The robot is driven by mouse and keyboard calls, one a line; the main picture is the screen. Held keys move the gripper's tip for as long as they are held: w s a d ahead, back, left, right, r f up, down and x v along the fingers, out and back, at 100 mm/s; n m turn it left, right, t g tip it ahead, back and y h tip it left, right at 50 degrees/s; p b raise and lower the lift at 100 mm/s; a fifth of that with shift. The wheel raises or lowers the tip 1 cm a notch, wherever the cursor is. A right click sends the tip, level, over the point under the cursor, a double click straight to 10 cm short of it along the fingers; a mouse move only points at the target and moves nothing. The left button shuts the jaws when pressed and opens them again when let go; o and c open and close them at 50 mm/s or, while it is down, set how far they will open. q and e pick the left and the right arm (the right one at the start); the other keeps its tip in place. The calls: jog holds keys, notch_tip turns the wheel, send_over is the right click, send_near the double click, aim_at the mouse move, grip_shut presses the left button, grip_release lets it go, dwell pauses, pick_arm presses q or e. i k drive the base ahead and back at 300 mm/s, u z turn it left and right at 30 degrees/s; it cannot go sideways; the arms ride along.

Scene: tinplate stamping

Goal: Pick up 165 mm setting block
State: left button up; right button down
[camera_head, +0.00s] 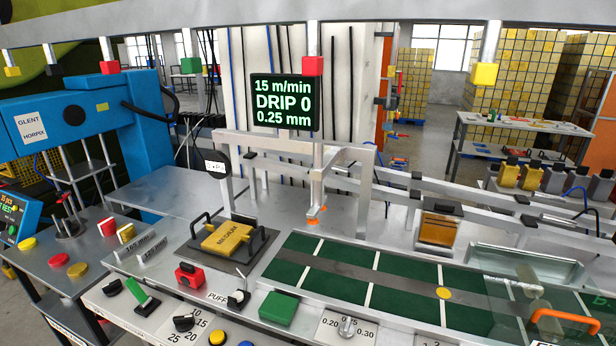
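Two small grey metal blocks with dark markings lie side by side at the left edge of the grey bench. The left block (134,246) carries a mark that looks like a length in mm. The right block (152,250) has a mark too small to read surely, so I cannot tell which one is the 165 mm setting block. Both appear uncovered and apart from any gripper. Neither of my grippers is in view.
A yellow block (227,237) sits on a dark plate with black handles. Red (107,226) and yellow (126,233) pieces stand behind the grey blocks. A green lever (143,296) and red box (189,277) stand in front. Green belt panels (340,262) run right.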

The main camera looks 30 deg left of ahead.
aim_at(144, 237)
jog(key=u, duration=3.95)
jog(key=i, duration=2.6)
jog(key=z, duration=4.05)
